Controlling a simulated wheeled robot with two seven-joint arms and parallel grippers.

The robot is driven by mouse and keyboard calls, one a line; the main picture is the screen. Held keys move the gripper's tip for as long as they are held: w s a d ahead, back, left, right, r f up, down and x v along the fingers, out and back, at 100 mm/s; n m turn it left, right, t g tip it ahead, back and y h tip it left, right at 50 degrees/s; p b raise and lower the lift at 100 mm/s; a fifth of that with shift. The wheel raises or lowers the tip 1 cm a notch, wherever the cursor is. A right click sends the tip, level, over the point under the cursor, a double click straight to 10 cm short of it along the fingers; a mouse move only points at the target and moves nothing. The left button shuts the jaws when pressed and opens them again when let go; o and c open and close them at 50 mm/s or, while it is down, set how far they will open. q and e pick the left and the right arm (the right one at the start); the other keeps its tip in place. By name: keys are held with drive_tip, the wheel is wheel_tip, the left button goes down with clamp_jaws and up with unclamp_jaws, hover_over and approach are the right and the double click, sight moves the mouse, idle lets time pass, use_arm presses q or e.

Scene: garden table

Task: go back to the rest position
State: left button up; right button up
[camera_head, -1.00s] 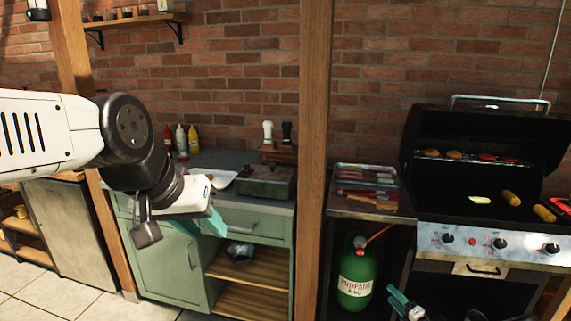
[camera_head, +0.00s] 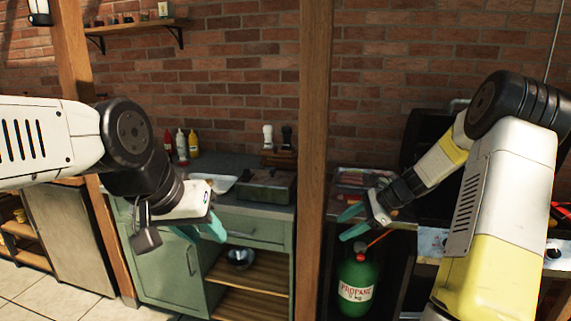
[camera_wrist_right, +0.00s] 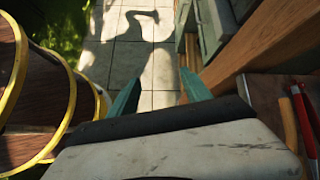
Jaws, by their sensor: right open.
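My left gripper (camera_head: 205,230) is in front of the green cabinet in the head view, its teal fingers pointing down and to the right. The two fingers look apart, with nothing seen between them. My right gripper (camera_head: 350,223) is in front of the side shelf of the grill, its teal fingers apart and pointing left. In the right wrist view the right gripper (camera_wrist_right: 160,90) is open and empty, with floor tiles and a shadow beyond its fingers.
A green cabinet (camera_head: 165,262) stands behind the left gripper. A wooden post (camera_head: 313,150) stands between the two grippers. A green propane tank (camera_head: 358,280) sits below the right gripper. A barrel with yellow hoops (camera_wrist_right: 30,90) is at the left in the right wrist view.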

drive_tip(key=s+a+r+n+h, duration=0.45)
drive_tip(key=s+r+n, duration=0.55)
drive_tip(key=s+r, duration=0.35)
drive_tip(key=s+r+n+t+h, duration=0.1)
drive_tip(key=s+r+n, duration=0.1)
drive_tip(key=s+n, duration=0.2)
drive_tip(key=s+r+n+t+h, duration=0.1)
drive_tip(key=s+n, duration=0.3)
drive_tip(key=s, duration=0.6)
drive_tip(key=shift+s+d+r+t, duration=0.25)
drive_tip(key=shift+r+t, duration=0.1)
drive_tip(key=shift+t, duration=0.45)
